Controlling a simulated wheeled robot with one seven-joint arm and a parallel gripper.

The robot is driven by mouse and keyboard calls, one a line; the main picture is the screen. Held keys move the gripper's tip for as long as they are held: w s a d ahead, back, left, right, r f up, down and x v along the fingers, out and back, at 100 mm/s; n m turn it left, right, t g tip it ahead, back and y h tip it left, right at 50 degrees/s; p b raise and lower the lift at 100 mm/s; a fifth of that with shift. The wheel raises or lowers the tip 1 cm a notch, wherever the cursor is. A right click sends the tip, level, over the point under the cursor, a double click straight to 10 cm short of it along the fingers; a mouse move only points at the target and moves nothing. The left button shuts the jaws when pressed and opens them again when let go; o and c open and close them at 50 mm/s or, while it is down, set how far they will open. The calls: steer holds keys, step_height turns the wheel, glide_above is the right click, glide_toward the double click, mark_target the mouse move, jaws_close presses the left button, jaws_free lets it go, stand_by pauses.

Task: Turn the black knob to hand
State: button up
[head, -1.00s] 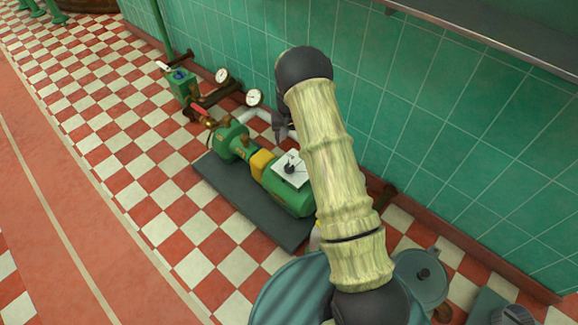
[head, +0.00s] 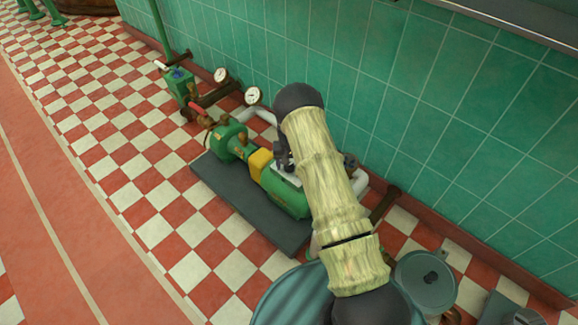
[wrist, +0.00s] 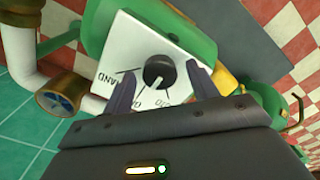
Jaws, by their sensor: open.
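The black knob (wrist: 159,71) sits on a white square plate (wrist: 135,45) on the green pump motor (wrist: 190,17). The plate carries the word HAND at the left in the wrist view, with other lettering below the knob partly hidden by my gripper. A pale mark on the knob points down and slightly left in that view, away from HAND. My gripper (wrist: 160,72) is open, one dark finger on each side of the knob, with gaps showing. In the head view my arm hides the knob and most of the plate.
The pump stands on a dark base slab (head: 245,207) beside the green tiled wall (head: 430,110). Pale pipes, two gauges (head: 253,96) and a red-handled valve (head: 197,110) are close by. The checkered floor at left is clear.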

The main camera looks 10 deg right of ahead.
steer(key=c, duration=1)
steer(key=shift+m, duration=0.3)
steer(key=m+p, duration=0.2)
steer(key=m, duration=0.1)
steer(key=shift+m+p, duration=0.35)
steer(key=shift+m, duration=0.05)
steer(key=shift+m+p, duration=0.6)
steer(key=shift+m, duration=1.7)
steer(key=shift+f, duration=0.1)
